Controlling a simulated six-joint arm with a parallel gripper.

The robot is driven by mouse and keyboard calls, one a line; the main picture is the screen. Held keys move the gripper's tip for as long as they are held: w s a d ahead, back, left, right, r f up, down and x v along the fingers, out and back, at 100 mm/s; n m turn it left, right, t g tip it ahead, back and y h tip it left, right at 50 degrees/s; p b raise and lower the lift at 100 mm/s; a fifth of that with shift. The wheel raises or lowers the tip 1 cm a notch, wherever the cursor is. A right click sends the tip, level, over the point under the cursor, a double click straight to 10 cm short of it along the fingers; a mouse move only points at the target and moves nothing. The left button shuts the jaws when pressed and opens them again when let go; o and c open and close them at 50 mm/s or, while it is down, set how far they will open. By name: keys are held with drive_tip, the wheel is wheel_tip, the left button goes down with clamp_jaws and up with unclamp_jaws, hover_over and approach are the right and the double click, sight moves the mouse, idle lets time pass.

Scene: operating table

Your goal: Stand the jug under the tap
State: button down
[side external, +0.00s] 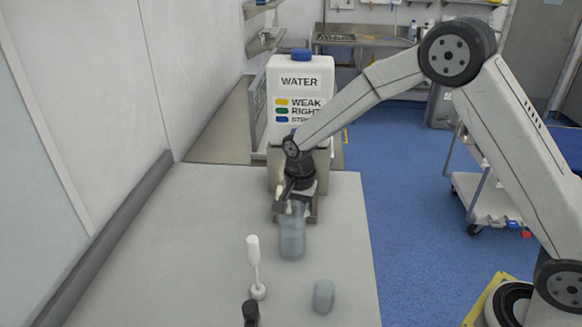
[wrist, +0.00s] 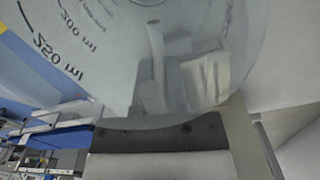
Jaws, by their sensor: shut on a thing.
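The clear bluish jug (side external: 291,238) is upright in my gripper (side external: 294,205), just in front of the water container's stand. In the wrist view the jug (wrist: 150,60) fills the upper part, with its 200 ml and 250 ml marks showing. My gripper is shut on the jug near its upper part. The white water container (side external: 300,78) with a blue cap stands behind. The tap is not clearly visible; my wrist covers the area below the container's front. I cannot tell whether the jug touches the table.
A grey-blue rounded object (side external: 324,296) lies front right, and a dark-topped item (side external: 251,312) is at the near edge. The table's left part is clear.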

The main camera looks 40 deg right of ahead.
drive_tip(key=shift+f, duration=0.15)
drive_tip(key=c, duration=0.7)
unclamp_jaws()
drive_tip(key=shift+o, duration=0.2)
drive_tip(key=shift+a+r, duration=0.1)
drive_tip(key=shift+r, duration=3.8)
